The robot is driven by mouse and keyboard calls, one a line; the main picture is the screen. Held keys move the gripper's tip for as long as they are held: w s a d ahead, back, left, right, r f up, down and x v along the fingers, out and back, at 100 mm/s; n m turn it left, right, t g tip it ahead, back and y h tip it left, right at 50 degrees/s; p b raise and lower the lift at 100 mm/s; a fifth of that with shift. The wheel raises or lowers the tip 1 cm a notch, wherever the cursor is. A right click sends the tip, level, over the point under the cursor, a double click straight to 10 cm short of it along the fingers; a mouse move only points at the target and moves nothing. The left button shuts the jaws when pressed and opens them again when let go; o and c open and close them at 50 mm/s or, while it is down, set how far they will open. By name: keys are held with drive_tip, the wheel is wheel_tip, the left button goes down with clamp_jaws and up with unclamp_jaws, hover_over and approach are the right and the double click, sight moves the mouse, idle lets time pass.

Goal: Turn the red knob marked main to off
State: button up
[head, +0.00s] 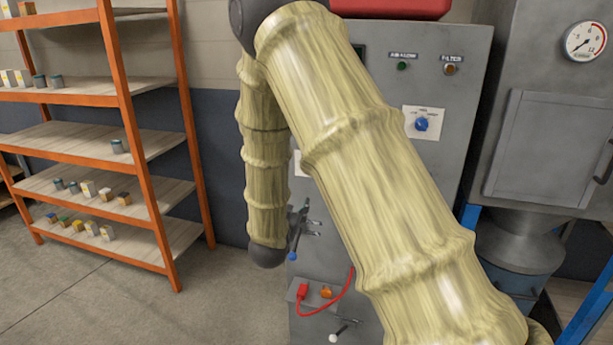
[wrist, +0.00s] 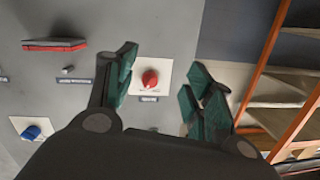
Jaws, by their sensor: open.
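The red knob (wrist: 150,79) sits on a white plate (wrist: 146,92) on the grey cabinet face in the wrist view. A small dark label under the plate is too small to read, and I cannot tell which position the knob points to. My gripper (wrist: 162,76) is open, with its green-padded fingers spread on either side of the knob. The gap looks empty, and I see no contact with the knob. In the head view my arm covers the knob and the gripper; the grey cabinet (head: 458,90) shows behind it.
A blue knob (head: 421,123) on a white plate is on the same cabinet, also in the wrist view (wrist: 32,132). A blue-ended lever (head: 293,254), a red plug (head: 303,291) with a cable and an orange button (head: 326,292) are lower down. Orange shelving (head: 130,130) stands left.

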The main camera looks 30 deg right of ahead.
wheel_tip(320, 180, up, 6)
drive_tip(key=w+d+m+h, duration=0.1)
drive_tip(key=d+m+h, duration=0.1)
drive_tip(key=p+x, duration=0.2)
drive_tip(key=x, duration=0.8)
drive_tip(key=shift+w+d+f, duration=0.1)
drive_tip(key=shift+w+d, duration=0.1)
drive_tip(key=shift+c, duration=0.2)
drive_tip(key=c, duration=1)
